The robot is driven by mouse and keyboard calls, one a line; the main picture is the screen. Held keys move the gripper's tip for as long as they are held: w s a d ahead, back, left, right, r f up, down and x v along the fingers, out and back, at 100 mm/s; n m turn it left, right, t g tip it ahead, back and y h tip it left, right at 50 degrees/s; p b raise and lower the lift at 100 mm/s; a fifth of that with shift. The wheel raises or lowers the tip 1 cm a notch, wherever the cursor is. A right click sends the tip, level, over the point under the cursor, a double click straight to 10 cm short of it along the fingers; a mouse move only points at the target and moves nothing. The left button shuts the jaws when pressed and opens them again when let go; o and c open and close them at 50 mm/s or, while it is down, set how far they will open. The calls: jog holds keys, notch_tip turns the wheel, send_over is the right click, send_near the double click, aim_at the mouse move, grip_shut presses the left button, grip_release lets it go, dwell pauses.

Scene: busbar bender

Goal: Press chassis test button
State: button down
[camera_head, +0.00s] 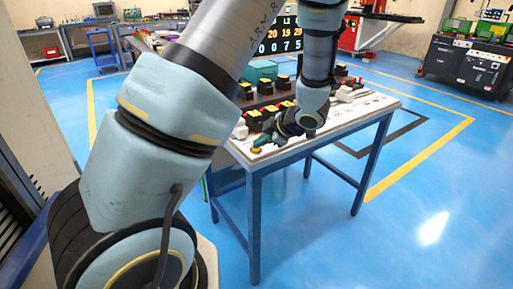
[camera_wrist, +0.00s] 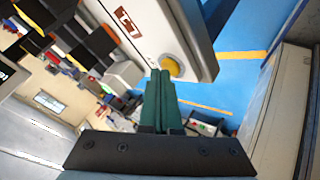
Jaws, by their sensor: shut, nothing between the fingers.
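In the wrist view a round yellow button (camera_wrist: 173,67) sits near the corner of a white panel (camera_wrist: 165,32), which has a brown "C7" label. My gripper (camera_wrist: 160,74) has its green fingers pressed together with nothing between them. The fingertips appear right beside the button, at its left in the picture; I cannot tell whether they touch it. In the head view my gripper (camera_head: 260,143) is low over the near left edge of the white-topped table (camera_head: 300,146). The button cannot be made out there.
Black, red and yellow devices (camera_head: 256,114) stand in rows on the table, close to my gripper. A display with numbers (camera_head: 285,38) stands behind them. A dark machine (camera_head: 468,62) is at the far right. The blue floor right of the table is clear.

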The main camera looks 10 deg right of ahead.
aim_at(260, 150)
dwell(0.4)
jog(key=shift+r+p, duration=0.35)
jog(key=shift+p, duration=0.35)
notch_tip(260, 150, up, 6)
jog(key=p, duration=0.6)
jog(key=shift+r, duration=0.1)
